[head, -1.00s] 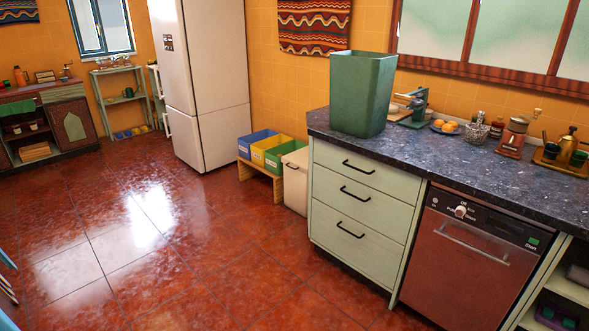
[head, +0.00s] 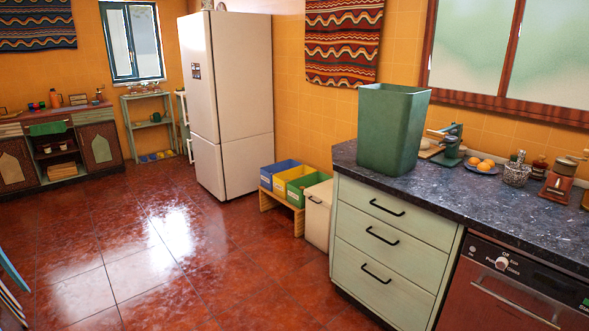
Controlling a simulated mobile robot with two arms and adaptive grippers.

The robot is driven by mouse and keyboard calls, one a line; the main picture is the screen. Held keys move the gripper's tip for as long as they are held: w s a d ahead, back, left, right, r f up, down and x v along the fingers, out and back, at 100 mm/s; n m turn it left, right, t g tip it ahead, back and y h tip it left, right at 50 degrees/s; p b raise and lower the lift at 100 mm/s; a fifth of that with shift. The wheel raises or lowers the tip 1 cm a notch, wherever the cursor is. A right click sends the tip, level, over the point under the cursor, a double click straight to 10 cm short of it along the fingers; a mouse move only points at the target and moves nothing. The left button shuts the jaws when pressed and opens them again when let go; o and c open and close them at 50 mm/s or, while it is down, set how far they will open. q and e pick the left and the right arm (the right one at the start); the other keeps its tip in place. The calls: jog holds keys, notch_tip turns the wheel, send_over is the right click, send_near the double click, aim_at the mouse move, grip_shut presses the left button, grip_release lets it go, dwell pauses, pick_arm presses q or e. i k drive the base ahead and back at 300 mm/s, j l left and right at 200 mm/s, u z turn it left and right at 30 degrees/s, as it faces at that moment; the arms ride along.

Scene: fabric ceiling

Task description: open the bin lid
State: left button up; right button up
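A cream bin (head: 318,222) stands on the floor, tucked against the left end of the counter. A small dark handle shows near its top, and its lid (head: 321,190) looks closed. The counter's drawer unit hides part of its right side. A tall green open-topped container (head: 391,132) stands on the counter's left end; no lid shows on it. Neither of my grippers is in view.
Blue, yellow and green boxes (head: 302,184) sit on a low wooden stand left of the cream bin. A fridge (head: 240,110) stands behind. The counter (head: 480,205) with drawers blocks the right side. The red tiled floor (head: 160,250) is mostly clear.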

aim_at(321, 193)
jog(key=i, duration=2)
